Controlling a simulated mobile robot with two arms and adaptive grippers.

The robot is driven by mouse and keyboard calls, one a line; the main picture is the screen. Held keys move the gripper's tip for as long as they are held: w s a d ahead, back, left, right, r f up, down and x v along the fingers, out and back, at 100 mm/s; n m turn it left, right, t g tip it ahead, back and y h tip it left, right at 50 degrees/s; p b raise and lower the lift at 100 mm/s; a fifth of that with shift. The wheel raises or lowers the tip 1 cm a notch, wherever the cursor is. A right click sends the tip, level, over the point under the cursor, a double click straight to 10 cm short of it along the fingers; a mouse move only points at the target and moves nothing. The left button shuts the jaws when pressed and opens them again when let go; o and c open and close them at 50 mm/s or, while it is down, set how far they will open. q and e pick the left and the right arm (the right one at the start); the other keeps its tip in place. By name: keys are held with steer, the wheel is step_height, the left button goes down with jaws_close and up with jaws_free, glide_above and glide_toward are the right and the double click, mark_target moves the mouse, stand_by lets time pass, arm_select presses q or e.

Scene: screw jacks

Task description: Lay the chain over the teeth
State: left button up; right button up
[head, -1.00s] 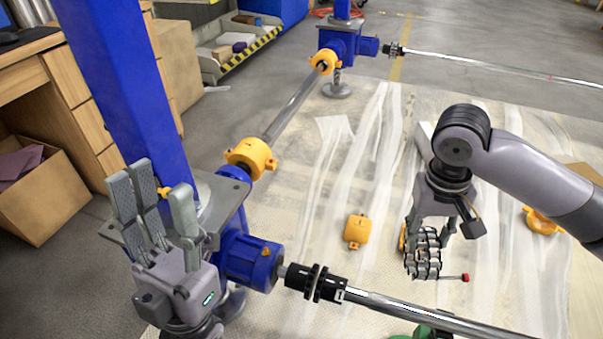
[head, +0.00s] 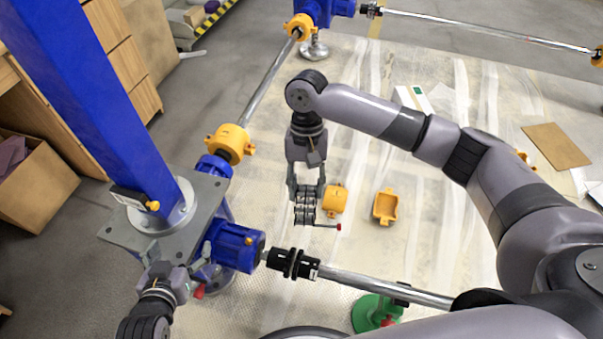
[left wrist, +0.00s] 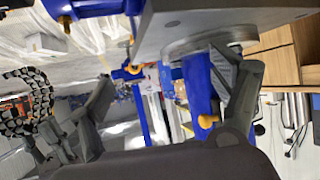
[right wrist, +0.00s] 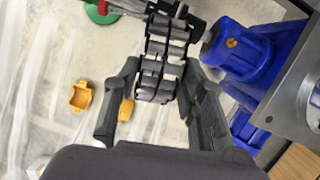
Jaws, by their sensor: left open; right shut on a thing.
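The chain (head: 306,207), dark with grey rollers, is gripped by my right gripper (head: 306,193) in the head view. It hangs above the floor, and a thin pin with a red end (head: 338,227) sticks out at its lower edge. The chain also shows between the fingers in the right wrist view (right wrist: 160,62) and at the left of the left wrist view (left wrist: 25,102). The black coupling with toothed discs (head: 292,263) sits on the shaft below the chain in the head view, apart from it. My left gripper (head: 178,258) is open and empty beside the blue gearbox's grey plate.
The blue gearbox (head: 237,246) joins the coupling, and a steel shaft (head: 385,287) runs right over a green stand (head: 375,311). Two yellow cover halves (head: 335,198) (head: 385,206) lie on the floor. A blue post (head: 100,90) rises at left.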

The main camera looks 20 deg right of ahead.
mark_target(301, 207)
steer(key=shift+s+a+r+m+g+y+p, duration=0.25)
steer(key=shift+a+r+m+y+p, duration=0.2)
steer(key=shift+p, duration=0.8)
steer(key=shift+s+a+f+m+g+y+p, duration=0.25)
steer(key=shift+m+y+p, duration=0.25)
steer(key=shift+p, duration=0.6)
arm_select(q)
steer(key=s+a+f+g+y, duration=0.1)
steer(key=s+a+f+g, duration=0.1)
steer(key=s+f+g, duration=0.2)
steer(key=s+a+f+g+y, duration=0.1)
steer(key=s+a+f+g, duration=0.2)
steer(key=s+f, duration=0.8)
step_height(301, 207, down, 2)
steer(key=shift+s+f+g, duration=0.15)
steer(key=shift+s+g, duration=0.05)
steer(key=shift+g, duration=0.8)
steer(key=shift+f, duration=0.1)
